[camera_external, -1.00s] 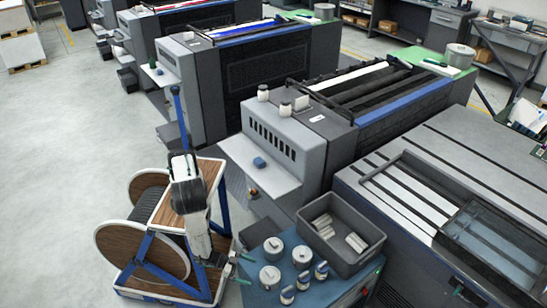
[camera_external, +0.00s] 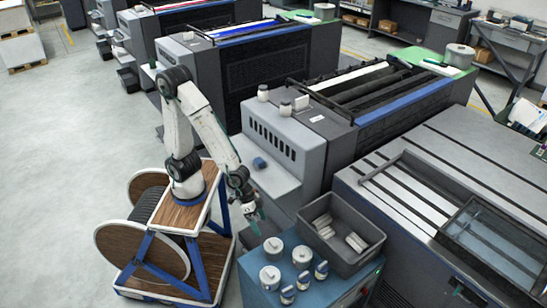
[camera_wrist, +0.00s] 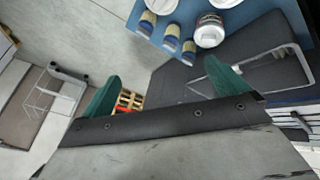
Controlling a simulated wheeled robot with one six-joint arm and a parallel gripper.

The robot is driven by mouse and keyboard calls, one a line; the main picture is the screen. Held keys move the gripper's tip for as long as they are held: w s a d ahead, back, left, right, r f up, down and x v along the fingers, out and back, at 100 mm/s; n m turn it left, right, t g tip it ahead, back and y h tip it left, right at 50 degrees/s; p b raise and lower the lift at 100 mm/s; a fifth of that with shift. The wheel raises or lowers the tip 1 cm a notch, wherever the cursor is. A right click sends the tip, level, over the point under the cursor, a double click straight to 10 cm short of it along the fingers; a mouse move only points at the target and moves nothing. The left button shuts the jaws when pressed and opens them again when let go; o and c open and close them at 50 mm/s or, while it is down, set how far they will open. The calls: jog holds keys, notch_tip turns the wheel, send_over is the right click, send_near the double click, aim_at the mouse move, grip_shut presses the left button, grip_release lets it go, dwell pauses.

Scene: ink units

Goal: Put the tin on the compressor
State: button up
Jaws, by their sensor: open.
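Several tins with pale lids stand upright on a blue-topped cabinet: large ones such as the back tin (camera_external: 273,246), and small blue-banded ones such as the front tin (camera_external: 288,294). In the wrist view, small tins (camera_wrist: 171,37) and a silver-lidded tin (camera_wrist: 210,31) show near the top edge. I cannot tell which tin is meant, or for certain which unit is the compressor. My gripper (camera_external: 256,217) hangs by the back left of the blue top (camera_external: 252,266). In the wrist view its teal fingers (camera_wrist: 160,86) are apart, with nothing between them.
A grey bin (camera_external: 371,259) holding pale cylinders stands beside the tins. A grey press ledge (camera_external: 268,185) with a small blue object (camera_external: 259,163) lies behind my gripper. A slotted machine (camera_external: 450,165) is at right. Open floor (camera_external: 60,170) lies left.

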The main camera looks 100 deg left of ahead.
jog(key=s+a+r+g+y, duration=0.1)
jog(key=s+a+r+g, duration=0.1)
jog(key=s+a+r, duration=0.5)
jog(key=s+a+r+g+y, duration=0.2)
jog(key=s+a+r, duration=0.5)
jog(key=s+a, duration=0.7)
jog(key=shift+a+r+m, duration=0.3)
jog(key=shift+a+r, duration=0.05)
jog(key=shift+a, duration=0.05)
